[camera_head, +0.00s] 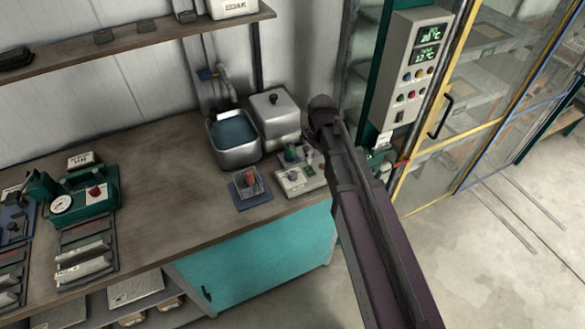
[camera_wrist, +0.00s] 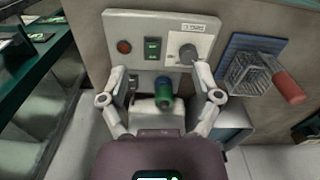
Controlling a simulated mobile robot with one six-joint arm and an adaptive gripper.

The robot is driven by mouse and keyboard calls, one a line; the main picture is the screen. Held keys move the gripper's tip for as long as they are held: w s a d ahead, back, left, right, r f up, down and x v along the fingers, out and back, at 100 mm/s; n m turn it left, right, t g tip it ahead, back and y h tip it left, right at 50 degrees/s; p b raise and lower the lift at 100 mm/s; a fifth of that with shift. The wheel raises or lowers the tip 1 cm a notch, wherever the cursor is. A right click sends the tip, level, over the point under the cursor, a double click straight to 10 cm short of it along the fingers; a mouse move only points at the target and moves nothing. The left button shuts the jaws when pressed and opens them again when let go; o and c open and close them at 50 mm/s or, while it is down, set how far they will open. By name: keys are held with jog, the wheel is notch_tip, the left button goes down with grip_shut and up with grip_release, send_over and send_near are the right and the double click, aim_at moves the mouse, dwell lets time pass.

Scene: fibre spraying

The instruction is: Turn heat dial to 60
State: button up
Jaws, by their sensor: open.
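A pale control box (camera_wrist: 145,22) shows in the wrist view, with a red round button or lamp (camera_wrist: 124,46), a green switch (camera_wrist: 153,48) and a grey round dial (camera_wrist: 187,54). A small label above the dial is too small to read, and so is the dial's setting. My gripper (camera_wrist: 159,71) is open over the box. Its right fingertip is close beside the dial; whether they touch I cannot tell. A blue-and-green knob-like piece (camera_wrist: 163,92) shows between the fingers. In the head view the box (camera_head: 302,183) sits at the bench's right end, partly behind my arm.
A wire basket with a red handle (camera_wrist: 288,88) lies on a blue mat (camera_wrist: 238,46) beside the box. In the head view, a water bath (camera_head: 233,138) and a lidded metal container (camera_head: 274,117) stand behind. The bench's middle (camera_head: 165,190) is clear.

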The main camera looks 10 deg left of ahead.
aim_at(292, 173)
jog(key=w+a+r+n+p, duration=0.1)
jog(key=a+r+n, duration=0.1)
jog(key=a, duration=0.6)
jog(key=shift+w+n, duration=0.35)
jog(key=shift+n, duration=0.15)
jog(key=shift+a+f, duration=0.1)
jog(key=shift+f, duration=0.05)
notch_tip(292, 173, down, 14)
jog(key=b, duration=1.3)
jog(key=shift+r, duration=0.25)
grip_shut()
